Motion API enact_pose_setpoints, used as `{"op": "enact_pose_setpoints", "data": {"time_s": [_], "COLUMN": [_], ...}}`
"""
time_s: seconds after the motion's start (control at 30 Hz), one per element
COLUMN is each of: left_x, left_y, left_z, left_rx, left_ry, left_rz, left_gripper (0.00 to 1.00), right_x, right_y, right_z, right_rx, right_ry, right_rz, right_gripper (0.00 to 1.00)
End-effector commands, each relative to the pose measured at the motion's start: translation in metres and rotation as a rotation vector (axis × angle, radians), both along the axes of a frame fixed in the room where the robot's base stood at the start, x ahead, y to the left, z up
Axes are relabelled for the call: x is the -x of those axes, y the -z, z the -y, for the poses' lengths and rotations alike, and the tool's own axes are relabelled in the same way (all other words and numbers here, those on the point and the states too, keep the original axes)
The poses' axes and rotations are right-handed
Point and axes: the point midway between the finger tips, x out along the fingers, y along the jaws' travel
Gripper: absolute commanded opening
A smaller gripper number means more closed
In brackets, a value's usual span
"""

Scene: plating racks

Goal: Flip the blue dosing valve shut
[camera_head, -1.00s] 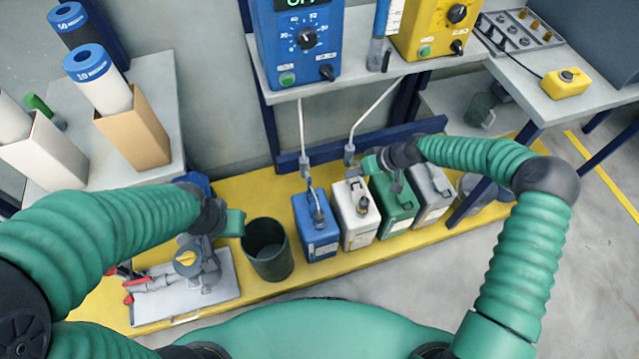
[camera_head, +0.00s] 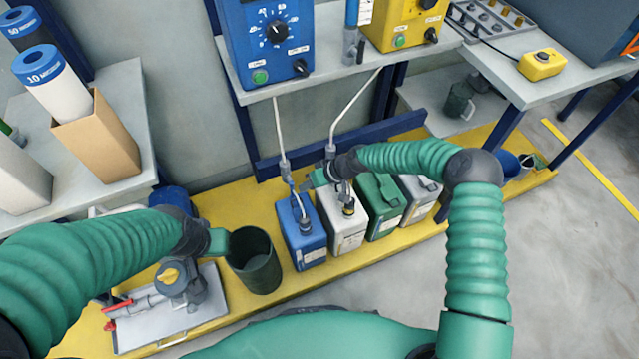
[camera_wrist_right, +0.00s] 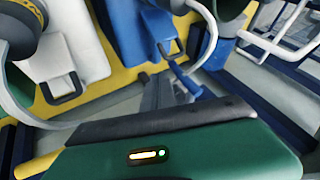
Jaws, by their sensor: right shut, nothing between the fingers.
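The blue dosing valve (camera_head: 285,172) is a small fitting at the foot of the left thin pipe, above the blue canister (camera_head: 301,244). In the right wrist view, a blue lever (camera_wrist_right: 181,75) lies at the tips of my right gripper (camera_wrist_right: 166,92); I cannot tell whether they touch. My right gripper (camera_head: 321,176) is shut and empty, just right of the valve in the head view, over the white canister (camera_head: 346,236). My left gripper (camera_head: 218,241) is beside the dark green bin (camera_head: 258,280); its fingers do not show clearly enough to tell their state.
A second pipe fitting (camera_head: 331,152) hangs close behind my right gripper. A green canister (camera_head: 381,218) and a grey canister (camera_head: 419,207) stand to the right on the yellow platform (camera_head: 215,203). The shelf (camera_head: 350,72) with the blue dosing unit (camera_head: 272,48) is above.

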Motion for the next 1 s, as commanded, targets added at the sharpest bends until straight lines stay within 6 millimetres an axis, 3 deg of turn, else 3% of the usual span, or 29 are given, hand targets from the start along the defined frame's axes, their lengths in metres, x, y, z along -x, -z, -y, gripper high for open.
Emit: {"op": "enact_pose_setpoints", "data": {"time_s": [0.2,1.0], "left_x": [0.0,0.0], "left_y": [0.003,0.015], "left_z": [0.0,0.0], "left_rx": [0.0,0.0], "left_ry": [0.0,0.0], "left_rz": [0.0,0.0], "left_gripper": [0.0,0.0], "right_x": [0.004,0.004], "right_y": [0.0,0.003], "right_z": [-0.011,-0.012], "right_rx": [-0.001,-0.079], "right_ry": [0.001,0.002], "right_rz": [0.0,-0.027], "right_gripper": [0.0,0.0]}}
